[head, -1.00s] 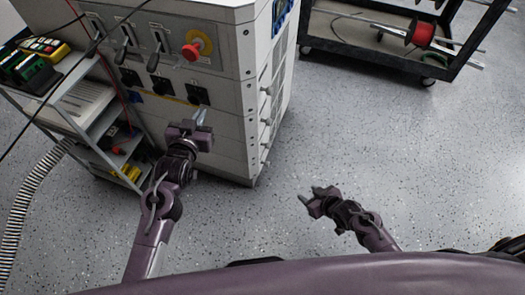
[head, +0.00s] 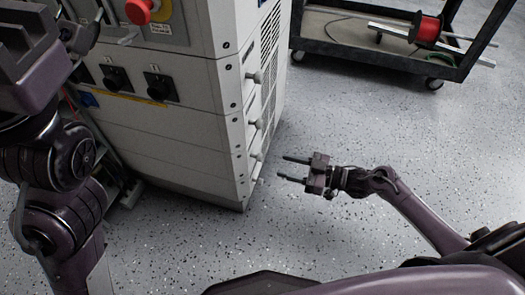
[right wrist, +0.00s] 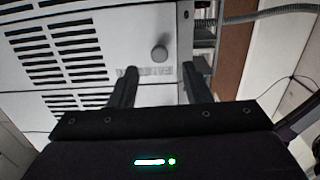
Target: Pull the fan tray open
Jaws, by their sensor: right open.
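The grey cabinet (head: 170,130) stands at left in the head view. Its right side face carries several round knobs (head: 258,123) in a column beside vent slots. Which panel is the fan tray I cannot tell there. In the right wrist view a knob (right wrist: 160,53) sticks out of a pale panel, above a small unreadable label. My right gripper (head: 283,167) is open and empty, pointing at this side face from a short distance. In its wrist view the fingers (right wrist: 162,75) point toward the knob from below, apart from it. My left gripper (head: 30,60) is cut off at upper left; its fingertips are not clear.
A black cart (head: 375,45) with a red spool (head: 427,28) stands at the back right. A red button (head: 140,10) and black switches are on the cabinet front. Speckled floor between cabinet and cart is clear. Vent slots (right wrist: 62,55) lie left of the knob.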

